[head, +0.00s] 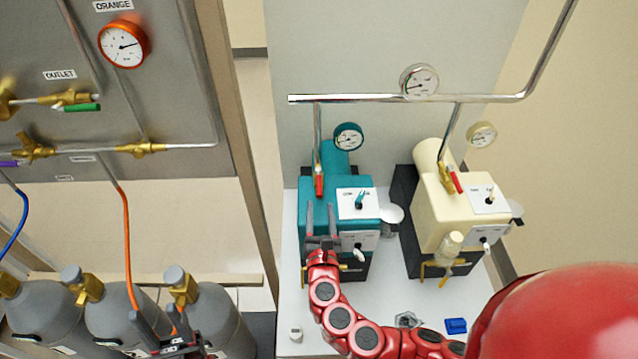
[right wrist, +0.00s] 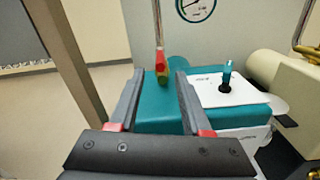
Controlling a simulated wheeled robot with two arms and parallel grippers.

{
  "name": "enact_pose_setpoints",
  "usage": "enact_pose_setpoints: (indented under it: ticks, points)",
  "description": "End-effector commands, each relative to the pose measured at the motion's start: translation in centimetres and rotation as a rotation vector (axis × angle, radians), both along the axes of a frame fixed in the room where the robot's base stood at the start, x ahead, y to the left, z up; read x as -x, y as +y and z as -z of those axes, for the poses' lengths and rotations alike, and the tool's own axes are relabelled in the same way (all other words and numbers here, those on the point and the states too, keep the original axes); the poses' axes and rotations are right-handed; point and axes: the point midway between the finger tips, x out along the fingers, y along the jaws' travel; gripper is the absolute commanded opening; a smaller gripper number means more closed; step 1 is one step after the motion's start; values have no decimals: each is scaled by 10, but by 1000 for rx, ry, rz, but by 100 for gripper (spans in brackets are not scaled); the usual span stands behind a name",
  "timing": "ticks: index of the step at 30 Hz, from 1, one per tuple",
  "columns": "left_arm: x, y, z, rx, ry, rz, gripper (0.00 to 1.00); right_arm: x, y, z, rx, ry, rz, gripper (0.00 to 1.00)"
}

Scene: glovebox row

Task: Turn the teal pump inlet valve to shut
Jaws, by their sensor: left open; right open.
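The teal pump (head: 345,208) stands on the white bench, with a vertical pipe running down to it. Its inlet valve (head: 319,184) has a red lever that hangs downward, roughly in line with the pipe. In the right wrist view the valve (right wrist: 162,62) shows red with some yellow-green, just beyond the fingertips and between their lines. My right gripper (head: 320,207) is open and empty over the teal pump, below the valve and apart from it; its fingers also show in the right wrist view (right wrist: 157,78). My left gripper (head: 160,325) is open at the lower left, by the grey cylinders.
A cream pump (head: 445,205) with its own red-levered valve (head: 455,182) stands to the right. A metal manifold pipe (head: 350,98) crosses above both. A frame post (head: 240,130) stands left.

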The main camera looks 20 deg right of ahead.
Motion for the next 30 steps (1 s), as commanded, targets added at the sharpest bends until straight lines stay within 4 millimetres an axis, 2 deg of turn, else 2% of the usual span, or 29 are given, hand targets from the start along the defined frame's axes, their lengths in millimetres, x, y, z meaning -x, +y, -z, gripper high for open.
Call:
enact_pose_setpoints:
  ticks: [1, 6, 12, 17, 25, 26, 30]
  points:
    - [0, 0, -7, 0, 0, 0, 50, -11, -4, -4, -1, 0, 5, 48]
    - [0, 0, -14, 0, 0, 0, 50, -42, -14, -2, -1, 0, 6, 48]
    - [0, 0, -19, 0, 0, 0, 50, -65, -19, -1, -1, 0, 2, 48]
    - [0, 0, -20, 0, 0, 0, 50, -73, -21, 0, -2, 0, -1, 48]
    - [0, 0, -20, 0, 0, 0, 50, -74, -21, 1, -1, 0, -1, 48]
    - [0, 0, -19, 0, 0, 0, 50, -74, -21, 1, -1, 0, -1, 45]
    - [0, 0, -20, 0, 0, 0, 50, -74, -21, 1, -1, 0, -1, 20]
